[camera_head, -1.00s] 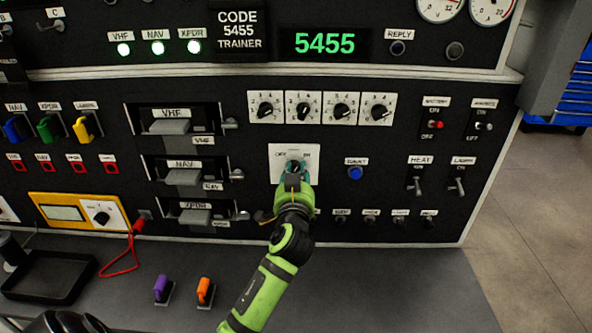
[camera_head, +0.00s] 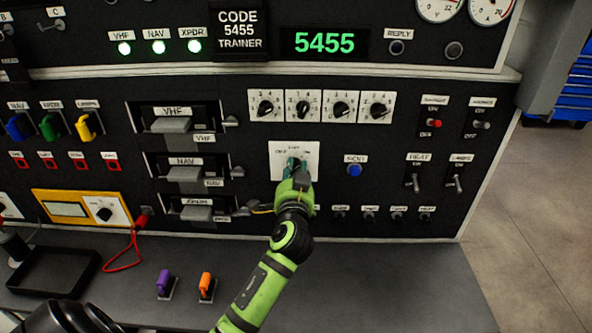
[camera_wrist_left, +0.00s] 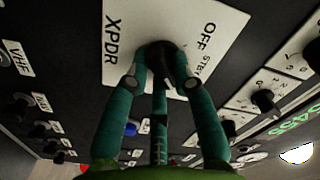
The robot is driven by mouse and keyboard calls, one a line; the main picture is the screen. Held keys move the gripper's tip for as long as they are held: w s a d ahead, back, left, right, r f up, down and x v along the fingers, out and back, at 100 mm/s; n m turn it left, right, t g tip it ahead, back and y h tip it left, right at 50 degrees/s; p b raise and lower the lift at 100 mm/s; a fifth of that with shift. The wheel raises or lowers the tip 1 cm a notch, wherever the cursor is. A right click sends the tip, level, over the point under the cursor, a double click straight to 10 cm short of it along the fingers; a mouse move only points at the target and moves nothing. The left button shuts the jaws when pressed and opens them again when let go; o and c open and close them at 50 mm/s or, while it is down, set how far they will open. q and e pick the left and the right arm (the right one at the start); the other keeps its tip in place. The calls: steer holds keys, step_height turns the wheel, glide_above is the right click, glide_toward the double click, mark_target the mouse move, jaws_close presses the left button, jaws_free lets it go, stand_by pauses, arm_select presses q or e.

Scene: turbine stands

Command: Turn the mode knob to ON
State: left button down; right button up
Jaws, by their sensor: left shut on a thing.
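The mode knob (camera_wrist_left: 160,62) is a dark knob on a white plate (camera_head: 308,150) in the middle of the black panel. In the left wrist view the plate carries the words XPDR and OFF and a partly hidden word. My left gripper (camera_head: 296,168) is at the plate, its teal fingers shut on the knob. In the left wrist view the fingers (camera_wrist_left: 162,68) close around the knob from both sides. The knob's pointer is hidden, so I cannot tell its setting. My right gripper does not show.
A row of code knobs (camera_head: 340,106) sits above the plate, under the green 5455 display (camera_head: 324,43). A blue button (camera_head: 354,170) is to the right, and grey latch handles (camera_head: 184,173) are to the left. Purple (camera_head: 163,282) and orange (camera_head: 206,286) pieces stand on the bench.

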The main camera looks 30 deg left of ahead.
arm_select(q)
steer(key=c, duration=1)
jaws_free()
steer(key=shift+c, duration=0.2)
steer(key=v, duration=1.2)
steer(key=shift+a, duration=0.1)
